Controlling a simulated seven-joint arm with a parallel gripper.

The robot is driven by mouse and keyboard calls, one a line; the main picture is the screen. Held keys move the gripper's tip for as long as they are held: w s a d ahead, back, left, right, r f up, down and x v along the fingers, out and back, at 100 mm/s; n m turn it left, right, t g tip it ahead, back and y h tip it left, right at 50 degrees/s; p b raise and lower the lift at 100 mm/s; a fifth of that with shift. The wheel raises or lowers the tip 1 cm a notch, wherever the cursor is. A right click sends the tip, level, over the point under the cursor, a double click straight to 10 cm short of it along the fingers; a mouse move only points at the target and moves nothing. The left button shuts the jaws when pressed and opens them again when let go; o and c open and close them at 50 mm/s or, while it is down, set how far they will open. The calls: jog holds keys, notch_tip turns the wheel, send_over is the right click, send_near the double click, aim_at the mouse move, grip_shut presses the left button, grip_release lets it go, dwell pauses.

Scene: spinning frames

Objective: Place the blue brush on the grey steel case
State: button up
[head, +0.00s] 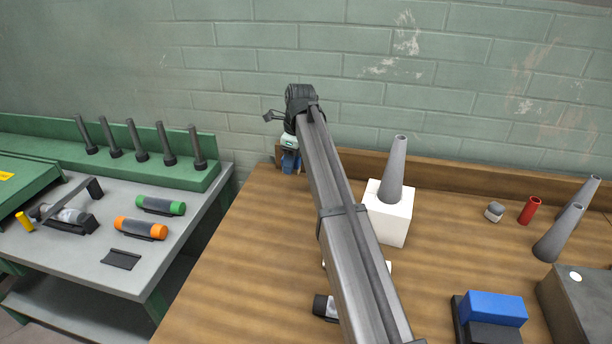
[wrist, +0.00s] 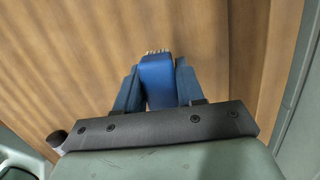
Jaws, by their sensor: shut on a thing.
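The blue brush (wrist: 158,78) is in the wrist view, with pale bristles at its far end. My gripper (wrist: 158,90) is shut on it, one finger on each side. In the head view my gripper (head: 290,161) is above the back left of the wooden table, near its raised back edge; the brush cannot be told apart from the blue fingers there. The grey steel case (head: 577,300) is at the table's front right, partly cut off by the picture edge, far from my gripper. A small white spot shows on its top.
My arm crosses the table and hides part of it. A white block (head: 389,222) bears a grey cone (head: 394,168). More grey cones (head: 560,232), a red tube (head: 530,210) and a blue block (head: 494,308) are at right. A grey bench (head: 130,275) stands left, across a gap.

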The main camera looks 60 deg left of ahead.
jog(key=shift+r, duration=0.5)
jog(key=shift+w+d+r, duration=0.2)
jog(key=shift+w, duration=0.1)
jog(key=w+d+r, duration=1.1)
jog(key=w+d, duration=0.1)
jog(key=w, duration=0.2)
jog(key=w+d+m, duration=0.2)
jog(key=w+d, duration=0.3)
jog(key=d, duration=0.4)
jog(key=w+d+m, duration=0.1)
jog(key=w+d, duration=0.4)
jog(key=d, duration=0.5)
jog(key=m+t, duration=0.2)
jog(key=m, duration=0.8)
send_over(605, 306)
jog(key=f, duration=0.2)
jog(key=shift+n, duration=0.3)
jog(key=shift+d+f, duration=0.15)
jog(key=shift+f, duration=2.15)
jog(key=shift+d+f, duration=0.1)
jog(key=shift+f, duration=2.15)
jog(key=shift+s+f, duration=0.1)
jog(key=shift+f, duration=0.05)
